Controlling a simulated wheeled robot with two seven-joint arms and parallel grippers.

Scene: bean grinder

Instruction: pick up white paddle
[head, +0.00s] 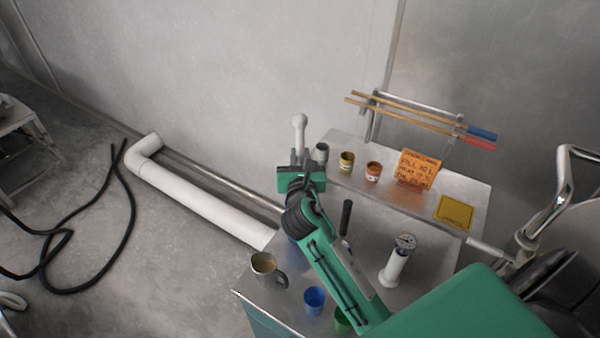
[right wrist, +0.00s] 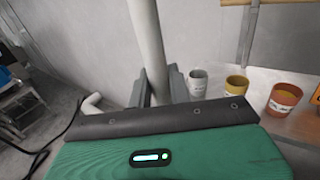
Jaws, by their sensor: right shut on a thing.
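The white paddle (head: 299,130) stands roughly upright at the back left corner of the table, its rounded end up. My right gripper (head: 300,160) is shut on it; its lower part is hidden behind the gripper. In the right wrist view, the paddle's pale shaft (right wrist: 147,40) rises between the two grey fingers (right wrist: 157,86) of the gripper. I cannot tell whether its lower end touches anything. My left gripper is not in view.
A grey cup (head: 321,152), a yellow cup (head: 346,162) and an orange cup (head: 373,171) stand right of the gripper. An orange sign (head: 419,169) and a rack with long sticks (head: 410,115) are farther right.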

